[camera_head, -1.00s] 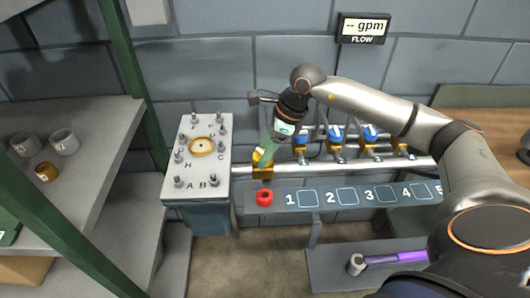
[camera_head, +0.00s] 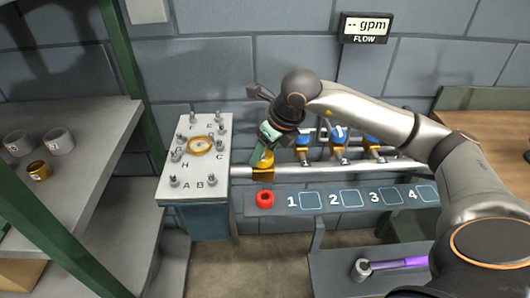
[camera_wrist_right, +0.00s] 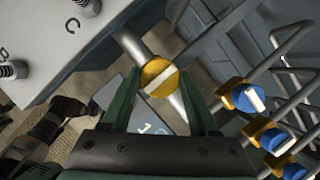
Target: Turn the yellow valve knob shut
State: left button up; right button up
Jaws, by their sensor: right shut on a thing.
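The yellow valve knob (camera_head: 263,163) is at the left end of the pipe, beside the grey block. In the right wrist view the yellow knob (camera_wrist_right: 153,76) shows a white bar on its round face, lying across the pipe. My right gripper (camera_head: 265,150) reaches down to it from above. In the wrist view the green fingers of my right gripper (camera_wrist_right: 157,72) stand on both sides of the knob, shut on it. The fingers partly hide the knob in the head view. My left gripper is not in view.
Blue-topped valves (camera_head: 338,135) stand along the pipe to the right. The lettered block (camera_head: 193,185) with several posts is close on the left.

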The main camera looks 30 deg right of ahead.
dwell(0.4)
jog(key=o, duration=1.4)
jog(key=shift+c, duration=0.2)
jog(key=v, duration=1.2)
jog(key=shift+s+r, duration=0.15)
jog(key=shift+r, duration=0.1)
